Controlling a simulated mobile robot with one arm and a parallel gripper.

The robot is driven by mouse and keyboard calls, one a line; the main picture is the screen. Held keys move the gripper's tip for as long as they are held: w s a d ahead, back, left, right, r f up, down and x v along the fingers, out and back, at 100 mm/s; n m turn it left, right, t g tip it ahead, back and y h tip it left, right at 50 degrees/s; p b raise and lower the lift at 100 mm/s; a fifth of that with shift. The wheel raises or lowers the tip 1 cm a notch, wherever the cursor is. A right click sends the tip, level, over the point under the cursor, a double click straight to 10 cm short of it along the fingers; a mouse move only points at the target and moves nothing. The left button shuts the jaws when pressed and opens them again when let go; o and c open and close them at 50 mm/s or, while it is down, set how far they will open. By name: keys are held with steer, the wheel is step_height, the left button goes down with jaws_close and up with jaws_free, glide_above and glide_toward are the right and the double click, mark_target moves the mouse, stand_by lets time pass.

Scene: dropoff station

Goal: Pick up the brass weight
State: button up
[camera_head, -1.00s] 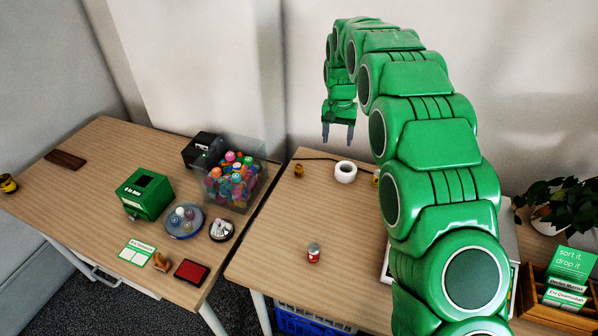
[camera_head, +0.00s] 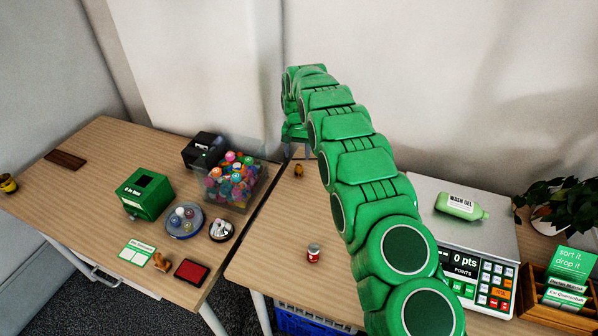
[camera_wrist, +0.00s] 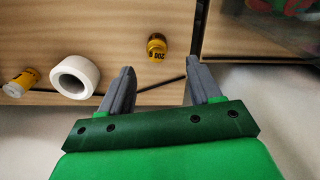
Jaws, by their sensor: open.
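The small brass weight (camera_head: 299,171) stands on the right table near its back left part. In the wrist view the brass weight (camera_wrist: 156,44) shows a "200 g" marking and lies beyond the fingertips, between their lines and a little apart from them. My gripper (camera_wrist: 161,75) is open and empty. In the head view my gripper (camera_head: 298,152) hangs at the table's back edge, just behind and above the weight, partly hidden by my arm.
A clear bin of colourful items (camera_head: 232,183) stands left of the weight. A small red-labelled can (camera_head: 313,252) stands nearer the front. A scale (camera_head: 425,190) holds a green wash gel bottle (camera_head: 461,206).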

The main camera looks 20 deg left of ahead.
mark_target(299, 165)
steer(key=shift+w+d+f, duration=0.15)
steer(key=shift+f, duration=1.65)
steer(key=shift+w+d+f, duration=0.1)
steer(key=shift+f, duration=1.65)
jaws_close()
steer(key=shift+r, duration=1.6)
steer(key=shift+s+d+r, duration=0.25)
steer(key=shift+s+r, duration=0.2)
steer(key=shift+r, duration=0.25)
steer(key=s+d+r, duration=0.6)
steer(key=s+r, duration=0.2)
steer(key=s, duration=0.3)
steer(key=shift+d+r, duration=0.25)
steer(key=shift+d, duration=0.15)
